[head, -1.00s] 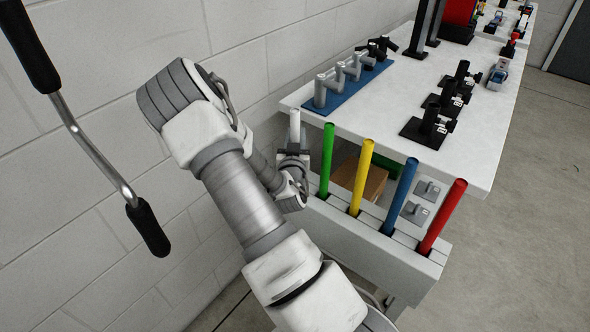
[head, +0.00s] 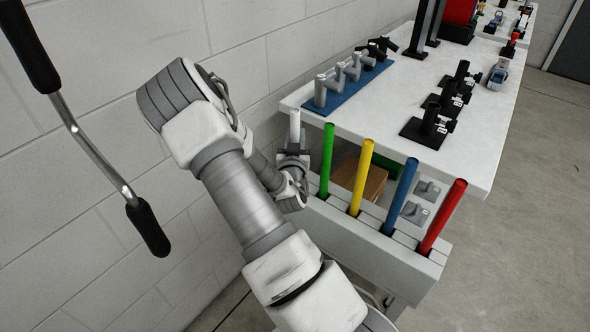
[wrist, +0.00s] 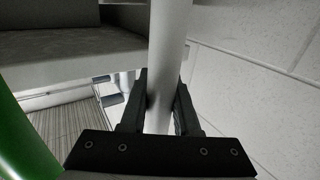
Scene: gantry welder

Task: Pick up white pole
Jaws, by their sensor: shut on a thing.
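The white pole (head: 295,124) stands upright at the left end of the row of coloured poles, with its top showing above my gripper in the head view. My gripper (head: 292,151) is at the pole, left of the green pole. In the wrist view the white pole (wrist: 165,65) runs between the two dark fingers of my gripper (wrist: 160,108), which are shut on it. The pole's lower end is hidden in the head view by my gripper and arm.
Green (head: 327,160), yellow (head: 361,178), blue (head: 400,197) and red (head: 442,216) poles stand upright in a pale rack (head: 385,256). A white table (head: 385,120) with black fixtures and a blue-based rack is behind. A block wall (head: 100,225) is close on the left.

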